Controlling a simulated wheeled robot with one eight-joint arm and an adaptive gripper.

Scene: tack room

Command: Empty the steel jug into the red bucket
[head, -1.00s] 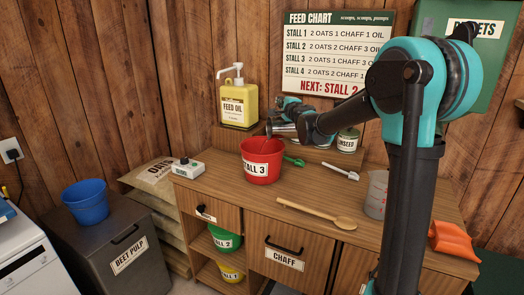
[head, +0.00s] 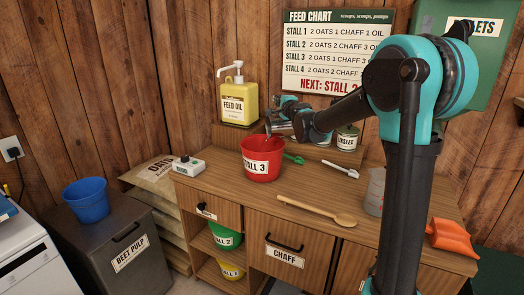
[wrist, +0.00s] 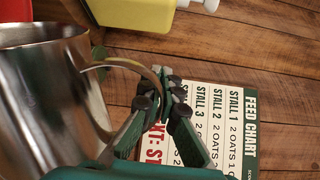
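The steel jug (wrist: 45,95) fills the left of the wrist view. My gripper (wrist: 160,95) is shut on its curved handle. The jug is tipped far over: against the sideways feed chart, its mouth points toward the left of the head view. The red bucket (head: 262,166), labelled Stall 3, stands upright on the cabinet top, just below and left of my gripper (head: 283,124). Its edge also shows at the top left of the wrist view (wrist: 15,10). In the head view the jug is small and partly hidden by my gripper. I cannot see its contents.
The yellow feed oil bottle (head: 238,103) stands close behind the bucket. A green scoop (head: 294,158), a white-handled tool (head: 340,168), a wooden spoon (head: 318,211) and a clear measuring jug (head: 376,190) are to the right. A linseed tin (head: 347,138) stands on the rear shelf.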

